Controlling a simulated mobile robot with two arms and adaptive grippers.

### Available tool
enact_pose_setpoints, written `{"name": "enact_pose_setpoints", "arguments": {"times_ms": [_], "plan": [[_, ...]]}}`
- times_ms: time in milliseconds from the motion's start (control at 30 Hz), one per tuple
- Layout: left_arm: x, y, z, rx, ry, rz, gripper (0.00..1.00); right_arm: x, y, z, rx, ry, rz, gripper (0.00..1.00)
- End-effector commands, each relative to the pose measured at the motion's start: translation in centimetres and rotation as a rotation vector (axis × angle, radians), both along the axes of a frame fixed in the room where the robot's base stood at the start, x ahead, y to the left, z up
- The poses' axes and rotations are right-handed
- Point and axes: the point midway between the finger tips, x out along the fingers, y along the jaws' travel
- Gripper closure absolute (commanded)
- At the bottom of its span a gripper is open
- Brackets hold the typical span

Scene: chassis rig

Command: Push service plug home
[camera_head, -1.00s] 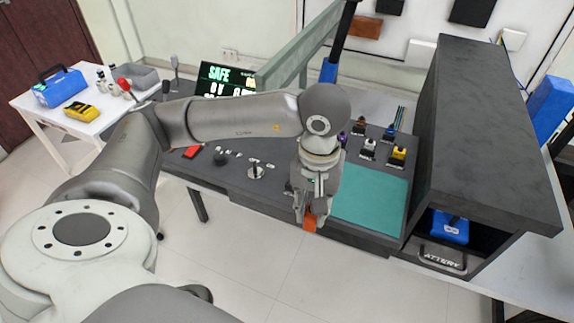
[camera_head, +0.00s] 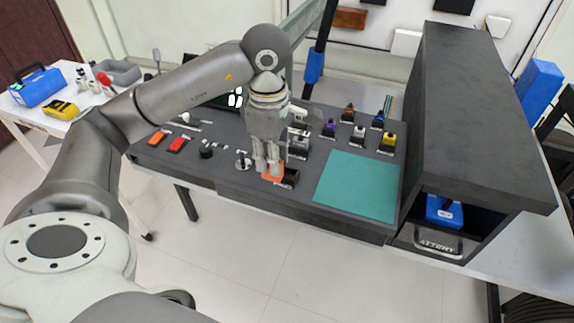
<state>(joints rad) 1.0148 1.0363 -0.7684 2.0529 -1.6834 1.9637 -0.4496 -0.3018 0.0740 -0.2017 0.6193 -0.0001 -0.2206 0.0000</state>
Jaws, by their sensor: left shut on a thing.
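The orange service plug (camera_head: 271,178) is in my left gripper (camera_head: 268,168), which comes down from above and is shut on it. The plug is at a dark block or socket (camera_head: 290,177) near the front edge of the dark bench top. It overlaps the left side of this block in the head view; I cannot tell whether it is seated in it, as the fingers hide its upper part. My right gripper is not in view.
The dark bench (camera_head: 225,180) carries a red block (camera_head: 177,145), a black knob (camera_head: 206,150) and several coloured connectors, including a yellow one (camera_head: 388,141). A green mat (camera_head: 357,185) lies right of the gripper. A tall dark cabinet (camera_head: 480,120) stands further right.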

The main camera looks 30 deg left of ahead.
Motion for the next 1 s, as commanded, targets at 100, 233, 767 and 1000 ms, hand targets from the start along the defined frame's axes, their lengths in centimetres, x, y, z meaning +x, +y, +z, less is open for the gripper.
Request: {"name": "enact_pose_setpoints", "arguments": {"times_ms": [100,233,767,1000], "plan": [[2.6,0.7,-1.0,-0.002,0.004,0.002,1.00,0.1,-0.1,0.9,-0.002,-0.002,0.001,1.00],[5.1,1.5,-2.2,-0.001,0.004,0.000,1.00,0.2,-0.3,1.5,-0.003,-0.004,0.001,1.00],[9.8,3.0,-8.2,0.000,0.001,-0.004,1.00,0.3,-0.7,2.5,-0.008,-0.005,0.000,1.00],[9.9,3.1,-11.1,0.000,0.003,-0.004,1.00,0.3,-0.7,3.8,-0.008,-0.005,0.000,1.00]]}}
